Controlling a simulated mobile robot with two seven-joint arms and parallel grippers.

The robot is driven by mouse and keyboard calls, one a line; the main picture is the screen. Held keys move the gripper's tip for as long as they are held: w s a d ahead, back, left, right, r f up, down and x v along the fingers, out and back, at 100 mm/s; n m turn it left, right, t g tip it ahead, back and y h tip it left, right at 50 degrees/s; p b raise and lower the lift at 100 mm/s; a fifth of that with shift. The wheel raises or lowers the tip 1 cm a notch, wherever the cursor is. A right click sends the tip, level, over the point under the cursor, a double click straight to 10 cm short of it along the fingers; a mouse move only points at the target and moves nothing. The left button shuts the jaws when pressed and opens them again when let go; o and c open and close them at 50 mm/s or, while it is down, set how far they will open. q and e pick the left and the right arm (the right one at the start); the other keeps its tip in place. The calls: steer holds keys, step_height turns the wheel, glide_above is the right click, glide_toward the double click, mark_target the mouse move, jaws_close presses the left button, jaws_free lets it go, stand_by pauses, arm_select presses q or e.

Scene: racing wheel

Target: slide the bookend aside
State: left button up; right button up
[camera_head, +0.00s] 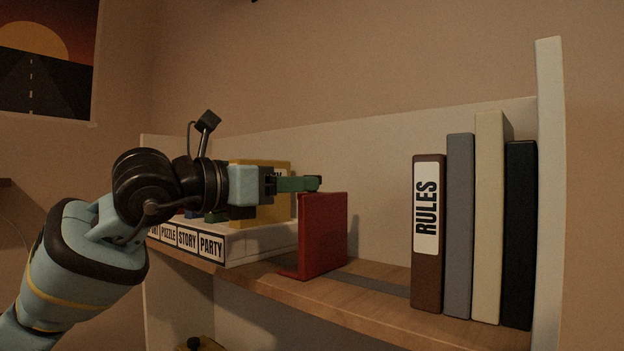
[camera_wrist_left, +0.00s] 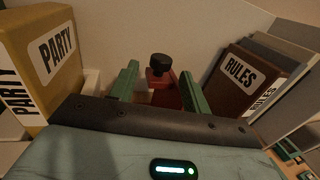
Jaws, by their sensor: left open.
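The red bookend (camera_head: 322,237) stands upright on the wooden shelf, between the labelled white tray and the row of books. My left gripper (camera_head: 305,184) reaches in from the left, with its green fingers level with the bookend's top edge and over its left part. In the left wrist view, the fingers (camera_wrist_left: 160,84) are spread apart. The red bookend (camera_wrist_left: 164,90) shows in the gap between them, with a round black knob (camera_wrist_left: 160,60) at its far end. Whether a finger touches it, I cannot tell. My right gripper is not in view.
The brown RULES book (camera_head: 427,270) and several others stand at the right, against the white side panel (camera_head: 549,190). A yellow box (camera_head: 262,218) sits in the white tray (camera_head: 262,243) at left.

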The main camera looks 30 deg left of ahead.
arm_select(q)
steer(key=shift+x, duration=2.25)
jaws_close()
steer(key=shift+a+p, duration=0.15)
steer(key=shift+p, duration=0.15)
